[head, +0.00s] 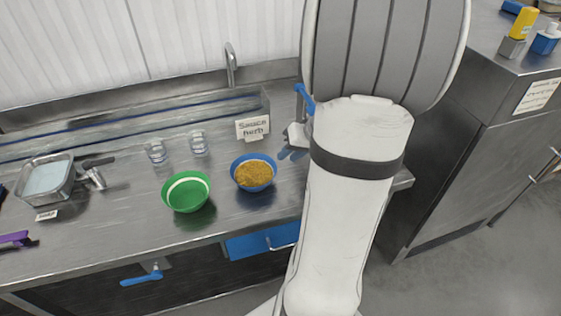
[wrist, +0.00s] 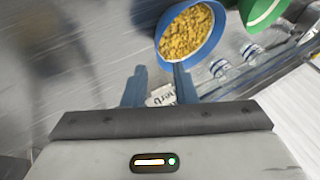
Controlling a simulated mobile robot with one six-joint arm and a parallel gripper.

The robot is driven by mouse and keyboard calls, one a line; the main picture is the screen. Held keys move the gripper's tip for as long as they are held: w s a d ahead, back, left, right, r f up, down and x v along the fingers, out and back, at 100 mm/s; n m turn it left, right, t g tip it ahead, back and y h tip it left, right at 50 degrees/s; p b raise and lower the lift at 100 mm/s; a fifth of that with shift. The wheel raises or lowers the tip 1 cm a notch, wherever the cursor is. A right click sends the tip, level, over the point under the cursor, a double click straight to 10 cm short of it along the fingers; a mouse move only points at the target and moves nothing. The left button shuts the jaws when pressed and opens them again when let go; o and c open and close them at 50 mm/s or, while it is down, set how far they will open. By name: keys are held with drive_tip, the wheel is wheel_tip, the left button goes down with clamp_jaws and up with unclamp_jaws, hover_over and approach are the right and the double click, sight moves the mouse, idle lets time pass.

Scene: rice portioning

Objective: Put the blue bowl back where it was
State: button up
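The blue bowl (head: 253,188) stands upright on the steel counter, filled with yellow-brown grains, just left of my arm in the head view. In the wrist view the blue bowl (wrist: 213,44) is at the top, beyond my fingertips. My gripper (wrist: 159,72) shows two blue fingers spread apart with nothing held between them. The right finger's tip overlaps the edge of the bowl in the picture; I cannot tell whether it touches. In the head view my gripper (head: 290,150) is beside the bowl on its right, partly hidden by my arm.
A green bowl (head: 176,204) stands left of the blue bowl. Two small clear cups (head: 156,152) and a label card (head: 252,128) stand behind. A metal tray (head: 68,184) is at the far left.

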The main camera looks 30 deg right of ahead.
drive_tip(key=s+a+r+n+g+h, duration=0.1)
drive_tip(key=s+a+r, duration=0.3)
drive_tip(key=a, duration=0.6)
drive_tip(key=s+a+r+n+g+h, duration=0.1)
drive_tip(key=s+a+r+n+h, duration=0.1)
drive_tip(key=a, duration=0.7)
drive_tip(key=s+r+n, duration=0.1)
drive_tip(key=s+r, duration=0.1)
drive_tip(key=s, duration=0.1)
drive_tip(key=shift+s+a+g, duration=0.35)
drive_tip(key=shift+a+g, duration=0.05)
